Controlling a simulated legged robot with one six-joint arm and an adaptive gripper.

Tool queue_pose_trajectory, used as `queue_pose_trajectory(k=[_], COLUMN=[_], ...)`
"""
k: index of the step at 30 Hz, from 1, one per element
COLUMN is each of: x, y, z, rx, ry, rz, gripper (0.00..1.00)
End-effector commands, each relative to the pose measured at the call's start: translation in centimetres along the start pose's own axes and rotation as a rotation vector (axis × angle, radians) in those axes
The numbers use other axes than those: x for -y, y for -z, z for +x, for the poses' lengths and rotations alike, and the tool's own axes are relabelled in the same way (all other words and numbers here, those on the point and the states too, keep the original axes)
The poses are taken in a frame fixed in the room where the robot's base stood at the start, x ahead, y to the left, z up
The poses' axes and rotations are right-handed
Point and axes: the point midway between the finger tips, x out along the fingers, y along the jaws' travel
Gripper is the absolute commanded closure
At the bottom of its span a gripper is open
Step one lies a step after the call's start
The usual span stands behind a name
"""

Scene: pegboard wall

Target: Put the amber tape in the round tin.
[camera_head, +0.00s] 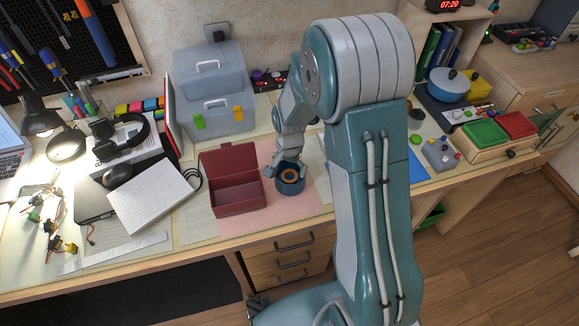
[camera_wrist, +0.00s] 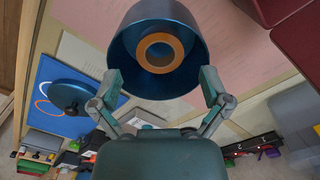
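The round tin (camera_head: 291,188) is dark blue and stands open on the pink mat, right of the red box; it also shows in the wrist view (camera_wrist: 124,40). The amber tape (camera_head: 290,175) is a ring lying flat inside the tin; the wrist view shows it (camera_wrist: 178,53) within the tin's walls. My gripper (camera_head: 287,163) is over the tin's far side. In the wrist view my gripper (camera_wrist: 161,82) has its fingers spread wide near the tin's rim, with nothing between the pads. Whether a finger touches the rim is unclear.
The open red box (camera_head: 236,196) stands close left of the tin. A grey toolbox (camera_head: 215,95) stands behind. The pink mat is clear in front of the tin.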

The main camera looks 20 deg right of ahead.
Motion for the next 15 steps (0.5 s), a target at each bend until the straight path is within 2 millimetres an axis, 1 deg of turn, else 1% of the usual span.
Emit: queue_pose_trajectory(k=[10,13,15], x=[0.0,0.1,0.1], y=[0.0,0.1,0.1], z=[-0.2,-1.3,-2.5], rx=[-0.001,-0.003,-0.004], ry=[0.001,0.003,0.004], rz=[0.0,0.0,0.0], gripper=[0.0,0.0,0.0])
